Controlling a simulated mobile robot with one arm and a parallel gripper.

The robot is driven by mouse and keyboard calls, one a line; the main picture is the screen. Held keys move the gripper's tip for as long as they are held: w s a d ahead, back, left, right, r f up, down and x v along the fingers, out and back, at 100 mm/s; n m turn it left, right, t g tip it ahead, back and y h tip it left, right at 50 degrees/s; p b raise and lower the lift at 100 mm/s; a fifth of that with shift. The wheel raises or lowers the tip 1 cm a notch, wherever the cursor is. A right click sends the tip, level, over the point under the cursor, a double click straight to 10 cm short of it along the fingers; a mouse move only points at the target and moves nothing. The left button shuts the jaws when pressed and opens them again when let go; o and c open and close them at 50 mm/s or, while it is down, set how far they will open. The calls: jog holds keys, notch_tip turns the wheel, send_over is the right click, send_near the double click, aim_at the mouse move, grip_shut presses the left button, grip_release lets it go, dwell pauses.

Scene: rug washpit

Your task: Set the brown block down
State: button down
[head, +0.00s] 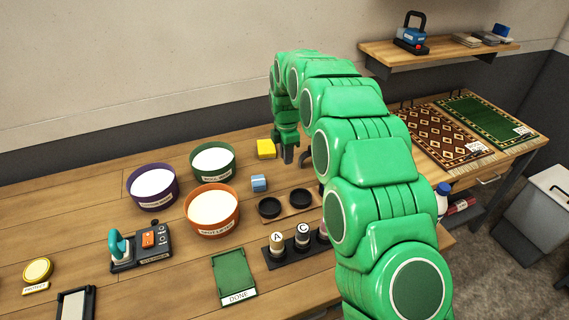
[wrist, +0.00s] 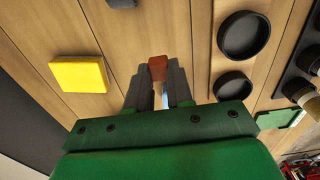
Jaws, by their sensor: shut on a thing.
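The brown block (wrist: 157,68) shows between the fingertips of my gripper (wrist: 157,88) in the wrist view. The gripper is shut on it, and the fingers hide part of it. In the head view my gripper (head: 288,153) points down, low over the wooden table, just right of the yellow block. I cannot make out the brown block there. I cannot tell whether the block touches the table.
A yellow block (head: 266,149) and a blue block (head: 259,183) lie nearby. Two black dishes (head: 269,207) sit on a wooden board. Bowls (head: 213,159) stand left. A rack of bottles (head: 302,244) stands in front. Bare table surrounds the gripper.

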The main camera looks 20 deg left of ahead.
aim_at(284, 171)
jog(key=shift+w+a+f, duration=0.3)
jog(key=shift+w+f, duration=0.1)
jog(key=shift+f, duration=0.25)
jog(key=shift+w+a+f, duration=0.3)
jog(key=shift+w+f, duration=0.1)
jog(key=shift+f, duration=0.2)
jog(key=shift+w+a+f, duration=0.3)
jog(key=shift+w+f, duration=0.1)
jog(key=shift+f, duration=1.65)
jog(key=shift+f, duration=0.1)
jog(key=c, duration=1)
grip_release()
notch_tip(284, 171, up, 12)
